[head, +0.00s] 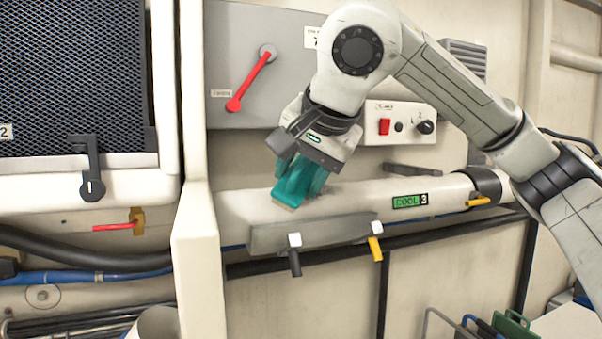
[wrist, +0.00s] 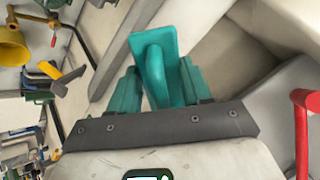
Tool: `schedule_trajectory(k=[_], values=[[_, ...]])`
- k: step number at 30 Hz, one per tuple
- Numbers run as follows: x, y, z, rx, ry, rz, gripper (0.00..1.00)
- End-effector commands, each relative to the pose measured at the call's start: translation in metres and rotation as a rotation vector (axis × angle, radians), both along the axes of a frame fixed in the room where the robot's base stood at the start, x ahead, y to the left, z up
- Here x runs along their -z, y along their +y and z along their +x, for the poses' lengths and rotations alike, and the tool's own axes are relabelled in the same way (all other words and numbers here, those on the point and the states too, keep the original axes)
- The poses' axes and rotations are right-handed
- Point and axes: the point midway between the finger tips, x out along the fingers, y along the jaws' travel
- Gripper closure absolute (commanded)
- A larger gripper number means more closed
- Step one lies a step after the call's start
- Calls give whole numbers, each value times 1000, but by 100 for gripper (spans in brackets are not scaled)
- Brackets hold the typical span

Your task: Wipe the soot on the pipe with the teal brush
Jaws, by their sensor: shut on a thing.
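The teal brush (head: 291,190) is held by my gripper (head: 304,172), pointing down and to the left over the pale pipe (head: 365,197). Its pale lower edge is at or just in front of the pipe's surface; I cannot tell whether it touches. In the wrist view the brush (wrist: 158,72) stands between the two teal fingers of my gripper (wrist: 160,88), which are shut on it. A faint grey smudge, likely soot (head: 326,190), shows on the pipe just right of the brush. The brush and gripper hide part of the pipe.
A grey bracket (head: 310,236) with black and yellow handles sits below the pipe. A red lever (head: 252,80) on a grey panel is up left, a switch box (head: 398,124) up right. A green COOL label (head: 408,201) and yellow valve (head: 479,201) are along the pipe.

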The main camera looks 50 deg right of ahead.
Motion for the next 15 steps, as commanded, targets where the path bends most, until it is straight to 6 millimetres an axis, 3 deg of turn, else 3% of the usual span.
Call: schedule_trajectory(k=[15], values=[[7, -3, 5, 0, 0, 0, 76]])
